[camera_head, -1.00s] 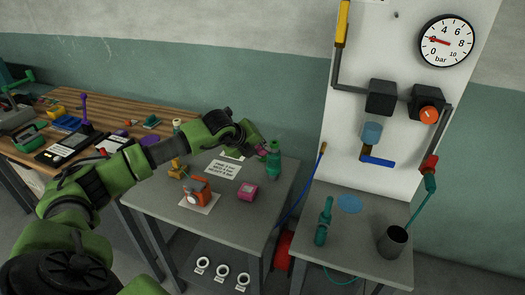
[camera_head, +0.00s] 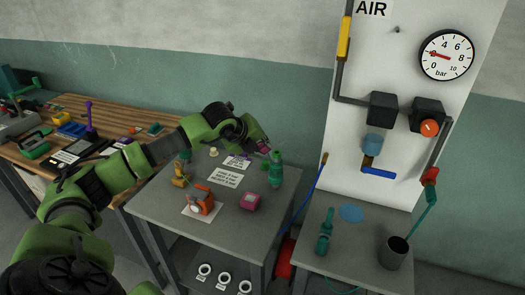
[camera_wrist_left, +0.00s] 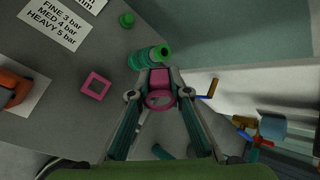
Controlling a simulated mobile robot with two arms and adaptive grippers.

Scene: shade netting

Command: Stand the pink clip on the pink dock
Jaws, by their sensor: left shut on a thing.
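My left gripper (camera_head: 254,143) is shut on the pink clip (camera_head: 263,146) and holds it above the back of the grey table, close to a green bottle. In the left wrist view the pink clip (camera_wrist_left: 160,88), with a ring-shaped end, sits between the fingertips (camera_wrist_left: 160,95). The pink dock (camera_head: 250,201) is a small block on the table, below and nearer than the gripper. In the left wrist view the dock (camera_wrist_left: 95,86) is a square with a recess in its top, left of the clip and apart from it. My right gripper is out of view.
The green bottle (camera_head: 275,172) stands behind the dock. An orange device (camera_head: 202,202) on a white sheet and a yellow item (camera_head: 181,172) stand to the left. A printed card (camera_head: 224,176) lies behind them. An air panel (camera_head: 400,100) rises at right.

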